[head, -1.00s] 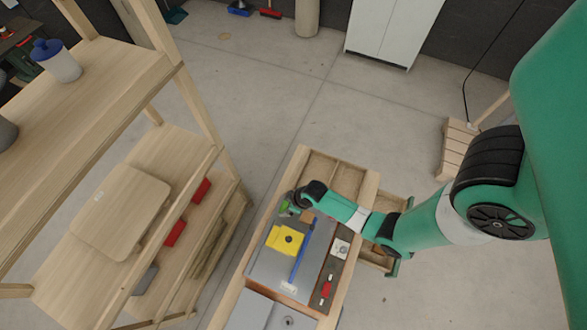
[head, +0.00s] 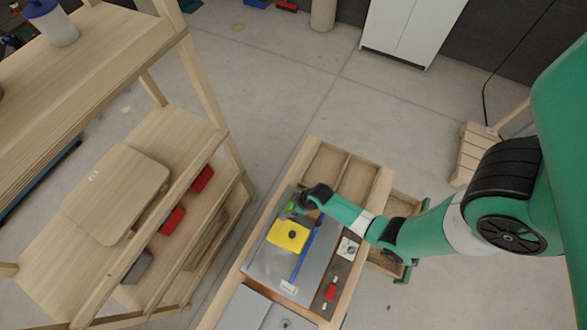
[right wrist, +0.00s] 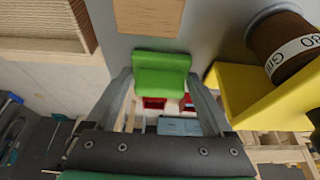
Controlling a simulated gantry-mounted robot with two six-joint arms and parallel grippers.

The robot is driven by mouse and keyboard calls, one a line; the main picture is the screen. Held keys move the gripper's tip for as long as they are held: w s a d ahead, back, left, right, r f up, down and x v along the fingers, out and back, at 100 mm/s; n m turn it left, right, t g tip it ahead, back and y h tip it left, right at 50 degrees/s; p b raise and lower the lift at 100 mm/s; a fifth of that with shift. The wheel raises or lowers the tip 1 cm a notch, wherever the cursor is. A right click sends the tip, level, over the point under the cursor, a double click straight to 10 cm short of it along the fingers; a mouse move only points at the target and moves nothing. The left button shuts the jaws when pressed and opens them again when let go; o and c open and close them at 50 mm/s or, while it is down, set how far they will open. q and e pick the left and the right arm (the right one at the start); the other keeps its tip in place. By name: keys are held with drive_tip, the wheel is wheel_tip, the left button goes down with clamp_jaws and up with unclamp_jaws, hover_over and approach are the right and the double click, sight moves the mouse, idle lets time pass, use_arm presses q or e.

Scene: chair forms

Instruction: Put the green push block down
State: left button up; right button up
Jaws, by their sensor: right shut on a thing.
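The green push block (right wrist: 160,76) sits between the two fingers of my right gripper (right wrist: 159,84) in the right wrist view, and the gripper is shut on it. In the head view the green block (head: 291,207) shows small beside my right gripper (head: 297,206), near the far left edge of the grey work surface (head: 262,255). I cannot tell whether the block touches that surface. My left gripper is in neither view.
A yellow block (head: 289,235) with a dark round part lies close by, and a blue-handled tool (head: 304,252) is right of it. A wooden block (right wrist: 148,14) lies near the green block. Open compartments (head: 325,165) are behind. A wooden shelf (head: 195,135) stands left.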

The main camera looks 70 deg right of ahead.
drive_tip(key=shift+f, duration=0.15)
drive_tip(key=o, duration=1.1)
drive_tip(key=shift+r, duration=0.35)
drive_tip(key=p+v, duration=0.9)
drive_tip(key=v, duration=0.2)
drive_tip(key=shift+s+a+r, duration=0.1)
drive_tip(key=shift+r, duration=0.25)
